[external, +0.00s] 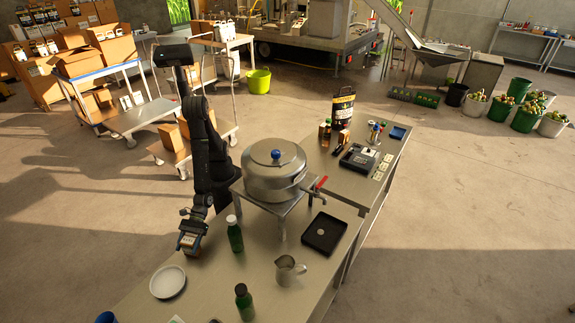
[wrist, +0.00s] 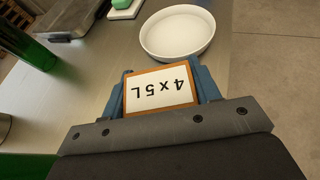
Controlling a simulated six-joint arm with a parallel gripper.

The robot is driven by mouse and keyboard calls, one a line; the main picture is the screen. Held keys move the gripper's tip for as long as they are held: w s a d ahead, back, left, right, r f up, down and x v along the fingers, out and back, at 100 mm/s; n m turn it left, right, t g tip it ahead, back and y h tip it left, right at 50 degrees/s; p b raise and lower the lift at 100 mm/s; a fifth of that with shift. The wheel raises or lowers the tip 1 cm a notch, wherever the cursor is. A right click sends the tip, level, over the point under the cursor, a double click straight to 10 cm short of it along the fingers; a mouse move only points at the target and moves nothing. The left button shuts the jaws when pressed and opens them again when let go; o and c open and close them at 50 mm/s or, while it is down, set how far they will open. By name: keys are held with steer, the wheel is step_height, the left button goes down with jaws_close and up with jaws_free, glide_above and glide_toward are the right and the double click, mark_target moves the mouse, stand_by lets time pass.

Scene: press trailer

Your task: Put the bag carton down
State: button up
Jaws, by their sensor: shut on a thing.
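The bag carton (wrist: 160,90) is a small brown box with a white label reading "4 x 5 L", upside down in the wrist view. My gripper (external: 190,243) is shut on it, with a blue finger on each side of the carton. In the external view the carton (external: 190,252) is a small brown patch under the gripper, at the left edge of the steel table (external: 215,285). I cannot tell whether its underside touches the table.
A white dish (external: 167,282) lies close by; it also shows in the wrist view (wrist: 178,38). Green bottles (external: 235,236) (external: 244,302), a metal jug (external: 289,270), a black tray (external: 325,234) and a steel pot (external: 273,172) on a stand occupy the table.

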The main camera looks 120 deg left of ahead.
steer(key=shift+f, duration=0.2)
steer(key=o, duration=1.1)
steer(key=shift+c, duration=0.2)
steer(key=shift+r, duration=0.1)
steer(key=shift+r, duration=0.15)
steer(key=v, duration=1.2)
